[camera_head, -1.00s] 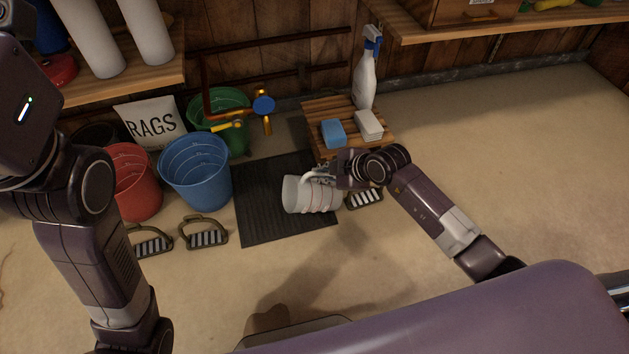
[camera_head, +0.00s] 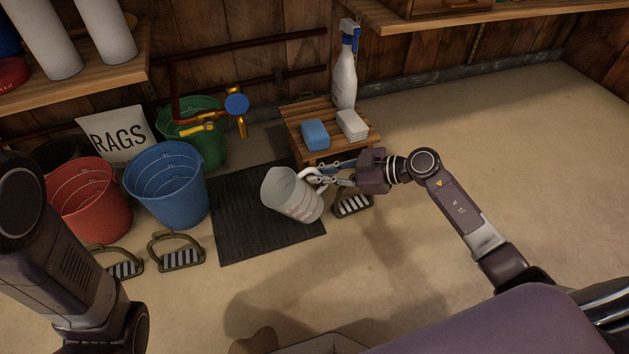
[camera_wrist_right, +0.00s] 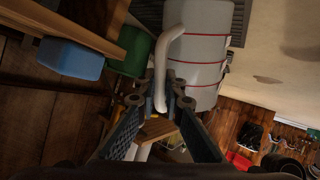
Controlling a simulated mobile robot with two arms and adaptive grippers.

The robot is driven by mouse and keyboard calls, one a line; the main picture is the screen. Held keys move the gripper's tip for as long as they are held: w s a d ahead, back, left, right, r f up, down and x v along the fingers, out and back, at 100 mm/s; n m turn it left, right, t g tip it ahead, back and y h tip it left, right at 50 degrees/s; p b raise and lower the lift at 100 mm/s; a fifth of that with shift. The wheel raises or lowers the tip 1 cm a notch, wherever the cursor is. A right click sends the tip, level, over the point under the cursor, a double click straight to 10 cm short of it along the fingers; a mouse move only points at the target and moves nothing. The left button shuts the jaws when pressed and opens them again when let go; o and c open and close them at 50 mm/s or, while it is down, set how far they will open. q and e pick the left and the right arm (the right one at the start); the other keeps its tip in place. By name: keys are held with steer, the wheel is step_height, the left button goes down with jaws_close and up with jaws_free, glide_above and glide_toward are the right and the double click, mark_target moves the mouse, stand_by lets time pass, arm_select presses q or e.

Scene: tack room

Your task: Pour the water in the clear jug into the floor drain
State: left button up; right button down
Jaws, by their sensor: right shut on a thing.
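The jug (camera_head: 292,196) is a pale, see-through vessel with measuring lines, red in the right wrist view (camera_wrist_right: 198,72). It is tilted in the air over the right part of the black ribbed mat (camera_head: 245,225), its mouth toward the upper left. My right gripper (camera_head: 320,177) is shut on its handle (camera_wrist_right: 163,60). I cannot make out water in it, nor a stream from it. I cannot pick out a floor drain for certain. My left arm (camera_head: 60,270) shows at the left, but its gripper is out of view.
Red (camera_head: 92,205), blue (camera_head: 170,190) and green (camera_head: 205,145) buckets stand left of the mat. Stirrups (camera_head: 177,252) lie on the floor. A low slatted stand (camera_head: 300,120) behind the jug holds a spray bottle (camera_head: 345,75), blue sponge (camera_head: 315,134) and white block (camera_head: 352,125). Floor at right is clear.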

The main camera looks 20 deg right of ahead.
mark_target(316, 192)
steer(key=f+m+y+b, duration=0.1)
steer(key=f+b, duration=0.1)
steer(key=f+t+y+b, duration=0.1)
steer(key=b, duration=0.2)
steer(key=shift+a+f+m+y, duration=0.2)
steer(key=shift+f+m+y, duration=0.2)
steer(key=shift+f+y, duration=0.1)
steer(key=shift+y, duration=0.3)
steer(key=shift+a+f+m+t+y, duration=0.15)
steer(key=shift+f+m+t+y, duration=0.45)
steer(key=shift+f, duration=0.05)
